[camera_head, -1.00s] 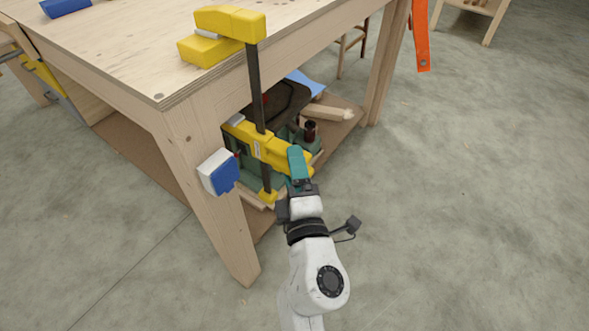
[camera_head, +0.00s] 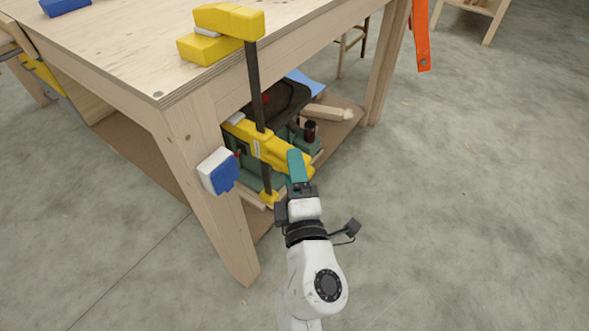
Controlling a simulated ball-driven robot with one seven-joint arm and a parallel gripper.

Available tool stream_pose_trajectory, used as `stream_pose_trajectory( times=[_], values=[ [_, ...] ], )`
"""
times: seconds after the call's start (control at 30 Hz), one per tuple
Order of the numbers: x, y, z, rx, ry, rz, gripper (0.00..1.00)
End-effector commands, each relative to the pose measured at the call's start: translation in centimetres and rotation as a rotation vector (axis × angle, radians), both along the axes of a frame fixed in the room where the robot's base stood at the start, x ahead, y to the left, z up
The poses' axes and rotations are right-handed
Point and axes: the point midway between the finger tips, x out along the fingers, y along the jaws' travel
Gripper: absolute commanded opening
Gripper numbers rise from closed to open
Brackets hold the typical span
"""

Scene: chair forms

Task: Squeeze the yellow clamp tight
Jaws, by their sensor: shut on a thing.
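The yellow clamp (camera_head: 272,146) hangs upright at the near corner of the wooden table (camera_head: 178,103). Its upper yellow jaw rests on the table top, and its dark bar runs down past the edge. The lower yellow body with its handle sits below the table top. My gripper (camera_head: 297,166), with teal fingers, is shut on the clamp's handle at its right end. The fingers partly cover the handle, so the exact grip is hidden.
A blue and white block (camera_head: 218,172) is fixed to the near table leg. A lower shelf holds a dark case (camera_head: 285,100) and a dark green box. An orange strip (camera_head: 421,35) hangs at the far corner. The floor on the right is clear.

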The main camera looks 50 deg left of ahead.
Motion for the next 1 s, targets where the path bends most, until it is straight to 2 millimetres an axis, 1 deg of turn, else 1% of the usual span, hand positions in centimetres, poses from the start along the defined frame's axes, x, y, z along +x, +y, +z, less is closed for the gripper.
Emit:
stream_pose_trajectory(
  times=[0.2, 0.4, 0.43, 0.63, 1.0],
  values=[
    [-0.5, -0.7, -0.2, 0.003, -0.004, -0.029, 0.0],
    [-0.4, -0.7, -0.1, 0.003, -0.004, -0.032, 0.0],
    [-0.4, -0.7, -0.1, 0.003, -0.004, -0.033, 0.57],
    [-0.4, -0.7, 0.1, 0.003, -0.003, -0.033, 0.76],
    [-0.4, -0.7, 1.0, 0.004, -0.004, -0.032, 0.77]
  ],
)
